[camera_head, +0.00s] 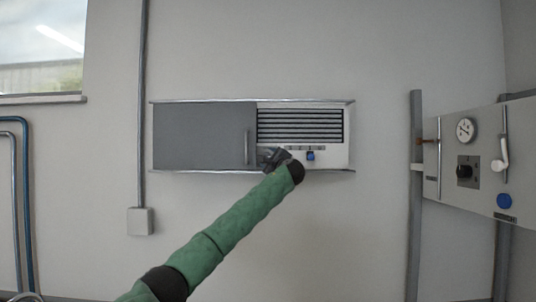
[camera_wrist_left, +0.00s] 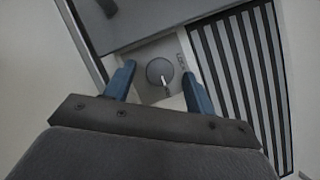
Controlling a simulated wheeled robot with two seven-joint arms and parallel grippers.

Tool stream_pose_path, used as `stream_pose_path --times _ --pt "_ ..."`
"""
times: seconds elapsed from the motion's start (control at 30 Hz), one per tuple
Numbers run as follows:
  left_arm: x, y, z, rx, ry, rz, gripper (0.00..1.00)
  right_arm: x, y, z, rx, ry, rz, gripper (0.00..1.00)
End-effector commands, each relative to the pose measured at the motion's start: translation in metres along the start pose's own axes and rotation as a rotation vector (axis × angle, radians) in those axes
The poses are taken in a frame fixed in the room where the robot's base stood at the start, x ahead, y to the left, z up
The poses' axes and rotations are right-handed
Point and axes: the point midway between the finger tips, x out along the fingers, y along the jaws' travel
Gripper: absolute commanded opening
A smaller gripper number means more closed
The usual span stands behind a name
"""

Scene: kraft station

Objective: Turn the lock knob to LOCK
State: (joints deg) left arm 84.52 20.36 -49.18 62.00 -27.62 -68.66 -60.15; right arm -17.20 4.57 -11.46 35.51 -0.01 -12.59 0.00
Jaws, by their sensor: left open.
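The lock knob (camera_wrist_left: 160,72) is a round grey disc with a light lever or pointer, set on a pale square plate. In the head view my left gripper (camera_head: 272,157) is at the lower left of the white vented panel (camera_head: 333,156) and hides the knob. My right gripper is not in view.
A grey door (camera_head: 198,135) with a vertical handle (camera_head: 246,147) is just left of my gripper. Black vent slats (camera_head: 300,125) are above right, and a small blue part (camera_head: 311,156) is to the right. A gauge panel (camera_head: 484,150) stands at far right.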

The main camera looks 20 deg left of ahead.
Motion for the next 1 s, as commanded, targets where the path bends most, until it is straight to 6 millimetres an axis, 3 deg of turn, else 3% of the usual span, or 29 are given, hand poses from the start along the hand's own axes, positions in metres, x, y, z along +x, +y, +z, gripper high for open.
stream_pose_path --times 0.43,0.67,1.0 --pt "0.0081 0.0006 -0.0003 0.000 0.000 -0.001 0.55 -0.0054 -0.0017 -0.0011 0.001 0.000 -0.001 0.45" --pt "0.0081 0.0008 -0.0003 0.000 0.000 0.000 0.12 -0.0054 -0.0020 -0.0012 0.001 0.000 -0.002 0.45" --pt "0.0076 0.0027 -0.0017 -0.030 0.002 0.016 0.10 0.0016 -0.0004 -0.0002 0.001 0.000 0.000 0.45"
